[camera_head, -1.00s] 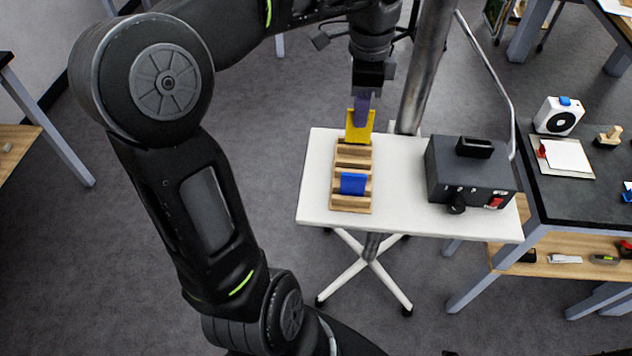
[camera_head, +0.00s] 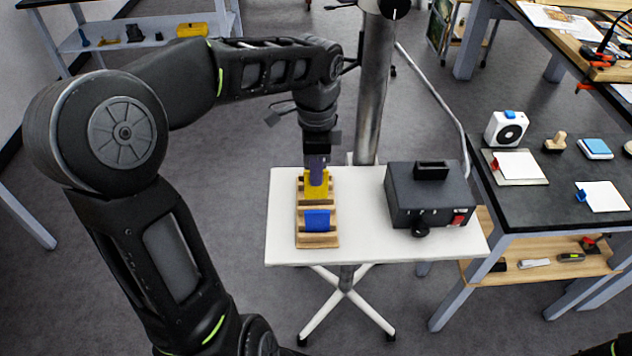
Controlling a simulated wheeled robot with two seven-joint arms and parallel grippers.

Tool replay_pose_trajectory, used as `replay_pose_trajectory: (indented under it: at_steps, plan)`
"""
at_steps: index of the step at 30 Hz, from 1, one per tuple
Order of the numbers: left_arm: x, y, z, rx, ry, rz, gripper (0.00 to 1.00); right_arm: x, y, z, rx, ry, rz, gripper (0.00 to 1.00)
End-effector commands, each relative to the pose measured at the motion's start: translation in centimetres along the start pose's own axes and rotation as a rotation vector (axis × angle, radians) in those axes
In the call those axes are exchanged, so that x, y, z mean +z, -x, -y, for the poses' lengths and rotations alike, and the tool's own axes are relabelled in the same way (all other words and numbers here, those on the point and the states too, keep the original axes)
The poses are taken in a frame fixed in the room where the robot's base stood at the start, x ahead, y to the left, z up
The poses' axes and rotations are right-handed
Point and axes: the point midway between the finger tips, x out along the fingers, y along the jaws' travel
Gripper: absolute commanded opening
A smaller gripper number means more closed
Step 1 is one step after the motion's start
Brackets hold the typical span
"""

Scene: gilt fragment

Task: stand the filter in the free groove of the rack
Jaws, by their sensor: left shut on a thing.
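The yellow filter (camera_head: 316,187) is a flat upright plate at the back part of the wooden rack (camera_head: 318,240). My left gripper (camera_head: 317,168) is shut on its top edge from above. The filter's lower edge overlaps the back slats, and I cannot tell whether it sits in a groove or just above it. A blue filter (camera_head: 317,220) stands in a groove nearer the rack's front. Slats with gaps show between the two filters. My right gripper is not in view.
The rack stands at the left of a small white table (camera_head: 360,236). A dark box with a knob and red switch (camera_head: 430,195) stands to its right. A grey metal post (camera_head: 374,90) rises close behind the table. A black-topped bench (camera_head: 560,205) is at the right.

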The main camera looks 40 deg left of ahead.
Motion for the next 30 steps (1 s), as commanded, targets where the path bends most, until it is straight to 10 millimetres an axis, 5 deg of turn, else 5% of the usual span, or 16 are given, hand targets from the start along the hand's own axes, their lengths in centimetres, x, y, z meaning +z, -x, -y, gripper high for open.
replay_pose_trajectory:
  at_steps: [7, 15, 27, 30]
  plan:
    - [0.0, -0.4, 0.0, 0.002, 0.001, 0.000, 0.00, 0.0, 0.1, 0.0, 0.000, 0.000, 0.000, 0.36]
    - [0.0, -3.6, -0.1, 0.003, 0.000, 0.000, 0.00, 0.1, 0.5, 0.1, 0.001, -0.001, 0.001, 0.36]
    - [0.0, -4.2, 0.0, 0.001, 0.000, 0.000, 0.00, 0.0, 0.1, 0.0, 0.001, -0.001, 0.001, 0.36]
    - [0.0, -4.0, 0.0, 0.001, 0.000, 0.000, 0.14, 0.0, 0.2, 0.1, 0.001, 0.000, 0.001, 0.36]
